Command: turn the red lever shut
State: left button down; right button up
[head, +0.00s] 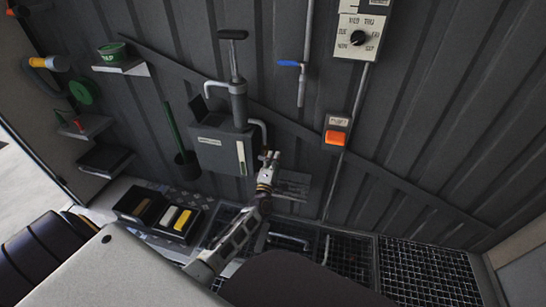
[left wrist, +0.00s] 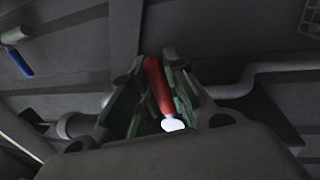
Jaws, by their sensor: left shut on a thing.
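The red lever (left wrist: 158,85) shows in the left wrist view as a red grip with a bright white end, between the finger pads. My left gripper (head: 269,158) is shut on it; the gripper also fills the middle of the left wrist view (left wrist: 160,72). In the head view the gripper is in front of the wall, at the lower right of the grey pump box (head: 222,150), and it hides the lever there. My right gripper is not in view.
A blue-handled lever (head: 289,63) hangs on a pipe above. An orange switch (head: 335,137) and a dial panel (head: 360,38) are on the wall to the right. Shelves (head: 121,68) are at the left. Floor grating (head: 430,268) lies below. A pale pipe (left wrist: 285,66) runs behind the gripper.

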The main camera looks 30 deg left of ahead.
pick_arm(q)
jog(key=shift+a+f+m+h, duration=0.1)
jog(key=shift+f+m+h, duration=0.2)
jog(key=shift+m, duration=0.6)
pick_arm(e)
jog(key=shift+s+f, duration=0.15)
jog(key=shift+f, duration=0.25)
pick_arm(q)
jog(key=shift+r, duration=0.1)
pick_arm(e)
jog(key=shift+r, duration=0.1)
pick_arm(q)
jog(key=c, duration=1.7)
grip_release()
jog(key=shift+o, duration=0.2)
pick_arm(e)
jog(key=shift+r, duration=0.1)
pick_arm(q)
jog(key=shift+s, duration=0.1)
jog(key=shift+s, duration=0.1)
jog(key=v, duration=1.1)
jog(key=shift+s, duration=0.3)
